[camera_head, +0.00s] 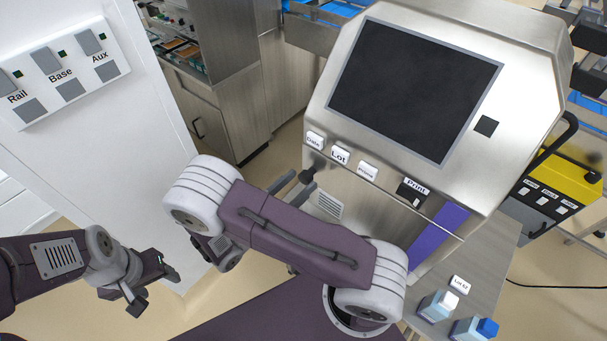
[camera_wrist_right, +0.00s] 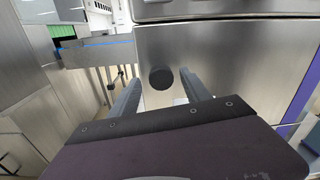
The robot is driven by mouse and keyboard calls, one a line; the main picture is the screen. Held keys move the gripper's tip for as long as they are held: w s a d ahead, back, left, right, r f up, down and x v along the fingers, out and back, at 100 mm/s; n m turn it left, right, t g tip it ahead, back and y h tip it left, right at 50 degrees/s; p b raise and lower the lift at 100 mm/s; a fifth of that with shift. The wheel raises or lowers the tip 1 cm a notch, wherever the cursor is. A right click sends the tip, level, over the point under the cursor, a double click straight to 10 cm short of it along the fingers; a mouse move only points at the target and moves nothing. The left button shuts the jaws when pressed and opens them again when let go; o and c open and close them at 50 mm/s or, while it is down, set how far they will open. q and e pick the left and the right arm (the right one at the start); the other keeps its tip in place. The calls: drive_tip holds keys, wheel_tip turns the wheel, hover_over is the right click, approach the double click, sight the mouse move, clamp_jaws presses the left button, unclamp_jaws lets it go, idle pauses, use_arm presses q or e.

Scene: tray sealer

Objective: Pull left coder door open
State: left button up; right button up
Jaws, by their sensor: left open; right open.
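The coder (camera_head: 530,50) is a steel machine with a dark screen. Its left door is the steel panel (camera_head: 350,190) under the button row, which looks closed. A round black knob (camera_head: 307,176) sits near the panel's left edge; it also shows in the right wrist view (camera_wrist_right: 161,77). My right gripper (camera_head: 291,184) is open at the knob. In the right wrist view its two fingers (camera_wrist_right: 163,90) lie on either side of the knob with gaps; contact is not visible. My left gripper (camera_head: 152,284) is open and empty at lower left, away from the coder.
A white panel (camera_head: 110,130) with Rail, Base and Aux buttons stands at left. Steel cabinets (camera_head: 225,95) are behind. A side table (camera_head: 465,265) at lower right holds small blue-and-white blocks (camera_head: 437,305). A yellow unit (camera_head: 570,180) is at far right. Floor is free around my left gripper.

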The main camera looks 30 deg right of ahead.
drive_tip(key=shift+x, duration=1.4)
clamp_jaws()
